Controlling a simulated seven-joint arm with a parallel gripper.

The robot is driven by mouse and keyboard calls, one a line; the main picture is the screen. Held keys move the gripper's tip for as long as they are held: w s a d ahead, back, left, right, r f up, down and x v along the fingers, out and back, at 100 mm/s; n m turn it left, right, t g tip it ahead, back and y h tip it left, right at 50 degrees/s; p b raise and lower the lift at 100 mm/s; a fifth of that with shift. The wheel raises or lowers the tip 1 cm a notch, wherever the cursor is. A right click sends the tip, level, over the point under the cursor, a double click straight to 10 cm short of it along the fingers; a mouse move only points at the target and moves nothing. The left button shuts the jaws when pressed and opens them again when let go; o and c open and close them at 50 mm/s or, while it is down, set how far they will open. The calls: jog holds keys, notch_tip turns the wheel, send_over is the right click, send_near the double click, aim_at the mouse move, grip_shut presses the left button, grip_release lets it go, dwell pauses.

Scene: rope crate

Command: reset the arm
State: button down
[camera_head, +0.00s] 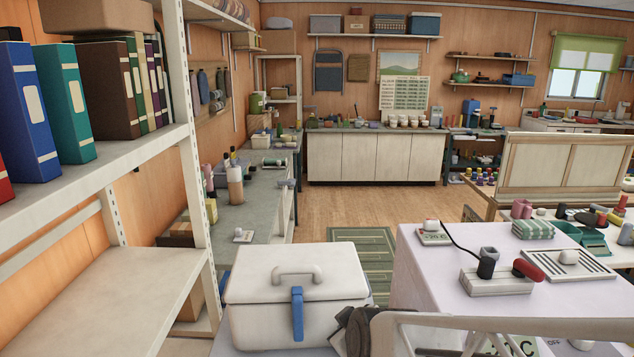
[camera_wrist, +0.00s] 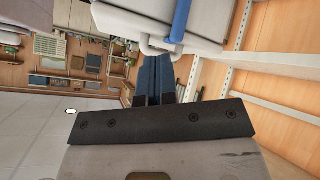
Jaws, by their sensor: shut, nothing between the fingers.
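My gripper (camera_wrist: 155,60) shows in the wrist view, its two dark blue fingers together with nothing between them. Beyond its tips is a white lidded box (camera_wrist: 120,18) with a blue strap (camera_wrist: 180,20). A pale handle-like bar shows right by the fingertips in that view; I cannot tell whether they touch it. In the head view a white lidded box (camera_head: 262,318) with a grey handle on its lid and a blue latch (camera_head: 297,312) stands at the bottom middle, its lid closed. A dark grey part at its right edge is partly hidden.
A metal shelf (camera_head: 110,155) with binders rises at the left. A white-topped table (camera_head: 425,275) at the right holds a block (camera_head: 497,282) with black and red plugs and a slotted tray (camera_head: 565,264). Workbenches line the back. Open wooden floor (camera_head: 345,212) lies in the middle.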

jog(key=s+d+r+m+g+h, duration=0.1)
jog(key=s+d+r+m+g, duration=0.2)
jog(key=s+d, duration=0.3)
jog(key=s+d+r+m+g+h, duration=0.1)
jog(key=s+d+r+m+g, duration=0.2)
jog(key=s, duration=0.6)
jog(key=d+r+m, duration=0.2)
jog(key=d, duration=0.1)
jog(key=shift+d+m+g+h, duration=0.25)
jog(key=shift+m+g+h, duration=0.05)
jog(key=shift+g+h, duration=0.1)
jog(key=shift+w, duration=0.1)
dwell(1.2)
